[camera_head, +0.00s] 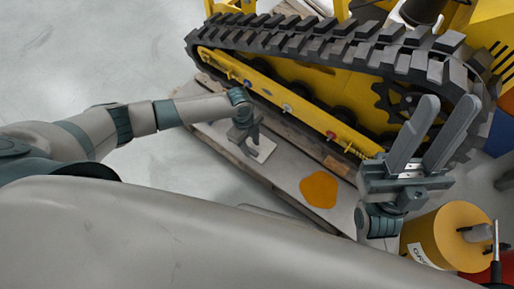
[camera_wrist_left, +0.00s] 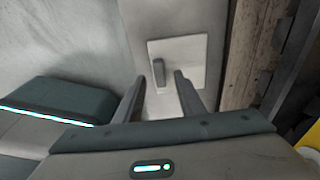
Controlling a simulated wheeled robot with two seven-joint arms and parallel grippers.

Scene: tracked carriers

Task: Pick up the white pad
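The white pad (camera_head: 264,151) lies flat on a grey plank beside the tracked carrier. It is a pale square with a small grey upright grip, seen in the left wrist view (camera_wrist_left: 190,50). My left gripper (camera_head: 250,146) is over the pad in the head view and partly hides it. In the left wrist view my left gripper (camera_wrist_left: 160,88) is open, its fingers spread near the pad's lower edge, with the grey grip beyond and between them. Nothing is held. My right gripper (camera_head: 434,118) is open and empty, fingers pointing up, in front of the carrier's track.
The yellow carrier (camera_head: 340,85) with its dark track (camera_head: 330,42) stands just beyond the plank (camera_head: 285,178). An orange patch (camera_head: 319,189) lies on the plank. A yellow drum (camera_head: 440,237) stands at lower right. The grey floor at left is clear.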

